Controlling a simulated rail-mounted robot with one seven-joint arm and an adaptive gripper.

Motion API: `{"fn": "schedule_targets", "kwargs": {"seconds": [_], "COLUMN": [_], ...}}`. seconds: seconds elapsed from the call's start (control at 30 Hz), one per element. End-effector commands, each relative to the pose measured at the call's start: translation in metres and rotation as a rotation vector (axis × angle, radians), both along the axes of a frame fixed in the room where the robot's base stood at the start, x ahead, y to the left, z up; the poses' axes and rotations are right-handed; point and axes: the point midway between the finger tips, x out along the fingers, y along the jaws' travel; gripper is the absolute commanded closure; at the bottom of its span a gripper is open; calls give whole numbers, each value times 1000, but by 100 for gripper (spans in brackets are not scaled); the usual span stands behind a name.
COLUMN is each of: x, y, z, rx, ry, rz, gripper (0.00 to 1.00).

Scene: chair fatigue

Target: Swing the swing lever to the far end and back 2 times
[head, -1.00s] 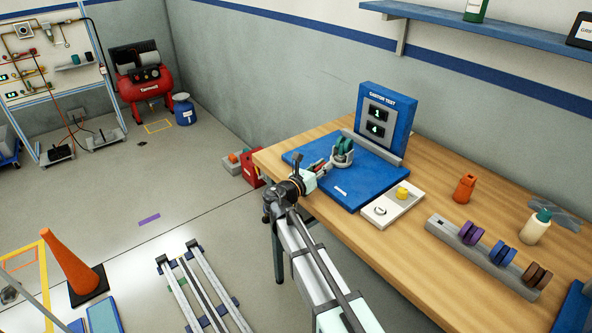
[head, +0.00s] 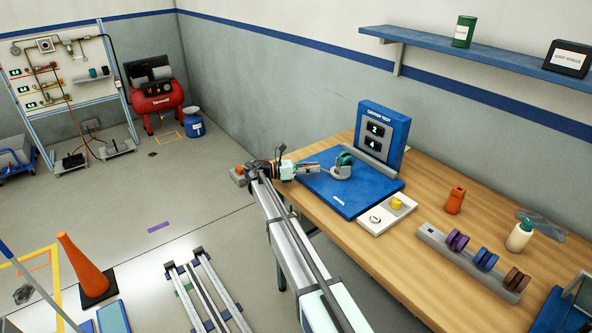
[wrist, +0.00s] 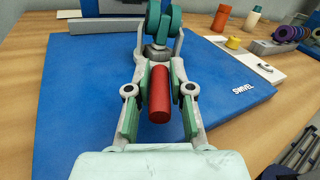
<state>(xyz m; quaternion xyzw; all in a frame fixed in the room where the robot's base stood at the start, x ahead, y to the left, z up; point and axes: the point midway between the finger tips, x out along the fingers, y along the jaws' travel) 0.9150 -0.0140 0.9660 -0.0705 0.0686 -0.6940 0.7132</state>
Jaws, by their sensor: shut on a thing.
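The swing lever's red handle (wrist: 159,95) stands out from the grey caster fork toward my wrist camera. My gripper (wrist: 159,90) has its green-padded fingers on both sides of the handle and is shut on it. A green caster wheel (wrist: 158,22) sits in the fork beyond the fingers. In the head view my gripper (head: 312,168) reaches in from the left to the caster wheel (head: 344,160) on the blue base plate (head: 366,196). The handle is mostly hidden there by the fingers.
A blue display box (head: 397,121) behind the plate shows 2 above 4. A white panel with a yellow button (head: 397,203) is in front. A rack of colored wheels (head: 432,238), an orange piece (head: 455,200) and a bottle (head: 520,236) stand right.

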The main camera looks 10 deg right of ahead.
Motion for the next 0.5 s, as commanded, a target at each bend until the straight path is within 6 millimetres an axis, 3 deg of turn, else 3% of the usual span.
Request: {"fn": "schedule_targets", "kwargs": {"seconds": [0.13, 0.47, 0.5], "x": [2, 1, 1], "y": [-9, -10, -10], "z": [1, 0, 0], "rx": [-1, -1, -1], "ry": [-1, -1, -1], "rz": [-24, -27, -27], "gripper": [100, 100, 75]}}
